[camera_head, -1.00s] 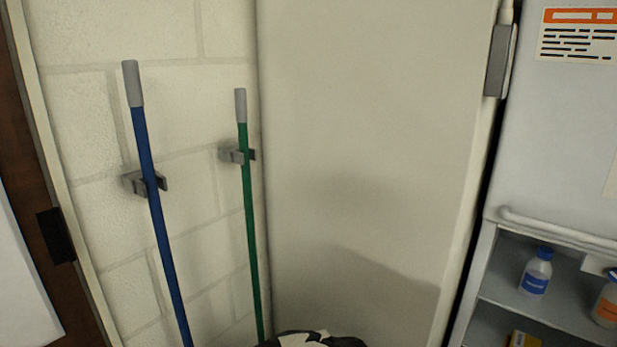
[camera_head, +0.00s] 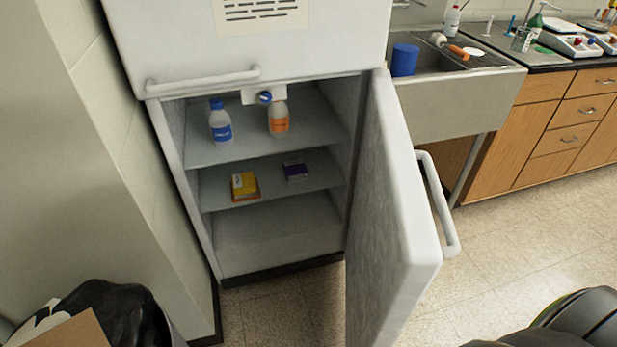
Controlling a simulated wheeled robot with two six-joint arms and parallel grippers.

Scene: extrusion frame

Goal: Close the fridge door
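The fridge (camera_head: 155,110) stands left of centre with its lower compartment open. Its lower door (camera_head: 385,225) is hinged on the right and swung out toward me. A white bar handle (camera_head: 440,205) is on the door's outer face, to the right. Inside are a blue-capped bottle (camera_head: 220,122), an orange-labelled bottle (camera_head: 278,120), a yellow box (camera_head: 244,187) and a dark purple box (camera_head: 295,170) on the shelves. The upper door is shut. A dark rounded part of my own body shows at the bottom right. Neither gripper is in view.
A bin with a black bag (camera_head: 115,315) stands at the lower left by the wall. A sink (camera_head: 460,95) and wooden drawers (camera_head: 570,120) are at the right. The floor (camera_head: 530,235) right of the door is clear.

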